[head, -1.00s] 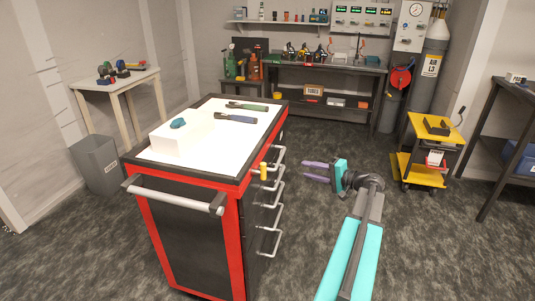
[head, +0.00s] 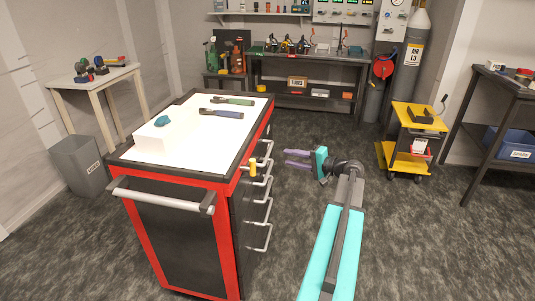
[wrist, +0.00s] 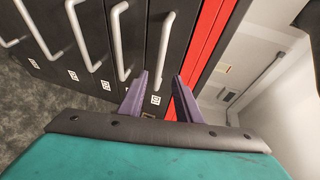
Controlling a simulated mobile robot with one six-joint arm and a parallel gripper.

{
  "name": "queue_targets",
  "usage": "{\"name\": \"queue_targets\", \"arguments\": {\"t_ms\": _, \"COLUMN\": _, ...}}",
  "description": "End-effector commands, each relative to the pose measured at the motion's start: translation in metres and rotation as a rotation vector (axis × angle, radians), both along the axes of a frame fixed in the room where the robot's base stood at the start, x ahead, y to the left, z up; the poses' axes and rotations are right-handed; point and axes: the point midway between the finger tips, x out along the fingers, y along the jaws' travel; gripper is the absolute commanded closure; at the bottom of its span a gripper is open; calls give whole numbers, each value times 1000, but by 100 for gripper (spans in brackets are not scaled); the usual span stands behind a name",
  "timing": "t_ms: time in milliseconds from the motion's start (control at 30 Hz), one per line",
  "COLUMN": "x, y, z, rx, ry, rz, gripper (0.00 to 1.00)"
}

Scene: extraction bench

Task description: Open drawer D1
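The red and black tool cart (head: 233,230) has a column of drawers on its right side, each with a pale bar handle. The uppermost handle (head: 261,164) also shows in the wrist view (wrist: 163,50), as the one nearest the red trim (wrist: 208,45). Small labels (wrist: 155,100) sit on the drawer fronts, too small to read, so I cannot confirm which is D1. The drawers look shut. My gripper (head: 286,158) is open and empty, its purple fingers apart and pointing at the drawer fronts. In the wrist view, the uppermost handle lies ahead of the fingers (wrist: 160,95), not between them.
The white cart top (head: 180,150) holds a white block and two tools. A yellow trolley (head: 388,160) stands at the back right. The floor (head: 420,240) right of the cart is clear.

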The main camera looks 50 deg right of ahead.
Motion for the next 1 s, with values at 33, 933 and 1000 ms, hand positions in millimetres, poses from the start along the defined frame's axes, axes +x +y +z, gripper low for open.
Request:
{"name": "queue_targets", "arguments": {"t_ms": 33, "x": 7, "y": 1, "z": -1, "rx": 0, "ry": 0, "rz": 1, "gripper": 69}}
{"name": "queue_targets", "arguments": {"t_ms": 933, "x": 114, "y": 18, "z": -20, "rx": -1, "ry": 0, "rz": 2, "gripper": 69}}
{"name": "queue_targets", "arguments": {"t_ms": 1000, "x": 115, "y": 19, "z": -21, "rx": -1, "ry": 0, "rz": 1, "gripper": 69}}
